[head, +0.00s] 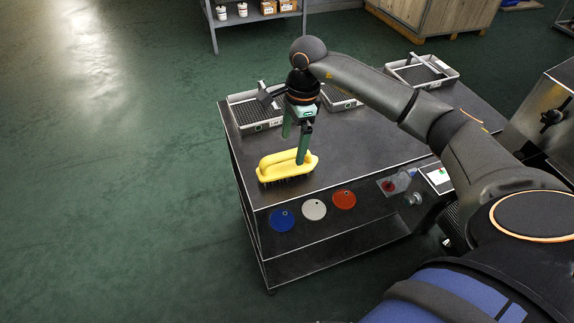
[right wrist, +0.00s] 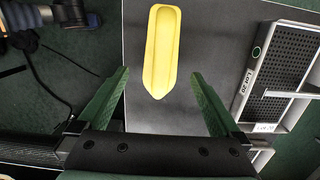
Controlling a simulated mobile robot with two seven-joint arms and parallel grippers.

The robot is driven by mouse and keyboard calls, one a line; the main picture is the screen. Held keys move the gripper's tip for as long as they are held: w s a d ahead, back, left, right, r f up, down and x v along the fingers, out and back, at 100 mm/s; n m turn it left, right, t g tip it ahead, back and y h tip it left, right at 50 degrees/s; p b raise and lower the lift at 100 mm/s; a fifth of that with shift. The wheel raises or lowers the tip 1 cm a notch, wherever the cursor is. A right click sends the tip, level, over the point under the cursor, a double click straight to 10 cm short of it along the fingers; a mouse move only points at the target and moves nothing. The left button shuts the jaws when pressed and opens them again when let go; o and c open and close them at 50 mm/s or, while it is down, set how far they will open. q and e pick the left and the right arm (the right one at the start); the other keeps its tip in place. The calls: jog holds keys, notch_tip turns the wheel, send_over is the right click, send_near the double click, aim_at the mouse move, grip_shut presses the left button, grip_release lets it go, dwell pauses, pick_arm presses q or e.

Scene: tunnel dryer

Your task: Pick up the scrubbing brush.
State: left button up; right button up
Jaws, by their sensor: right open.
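The scrubbing brush (head: 287,166) is yellow with dark bristles and a raised handle. It rests bristles down near the left front corner of the dark table in the head view. It also shows in the right wrist view (right wrist: 162,50), ahead of the fingers and between their lines. My right gripper (head: 295,150) is open above the brush, its green fingers pointing down; one fingertip overlaps the handle in the head view. In the right wrist view the open fingers (right wrist: 160,90) have nothing between them at the tips. My left gripper is not in view.
The dark table (head: 370,150) has grey trays at its back, including a left one (head: 257,126) and a right one (head: 422,70). Blue (head: 282,220), white (head: 314,210) and red (head: 344,199) discs are on its front. The tabletop right of the brush is clear.

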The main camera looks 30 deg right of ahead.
aim_at(289, 153)
jog(key=f, duration=0.2)
jog(key=a+f, duration=0.1)
jog(key=f, duration=0.5)
jog(key=shift+w+a, duration=0.2)
jog(key=shift+w, duration=0.05)
jog(key=shift+r, duration=0.1)
jog(key=c, duration=1.4)
jog(key=shift+c, duration=0.2)
jog(key=shift+r, duration=0.55)
jog(key=shift+d+r, duration=0.2)
jog(key=shift+r, duration=1.05)
jog(key=s+d+r+b, duration=0.1)
jog(key=s+d+r, duration=0.5)
jog(key=s+r, duration=0.3)
jog(key=shift+s+d+r, duration=0.2)
jog(key=shift+s, duration=1.45)
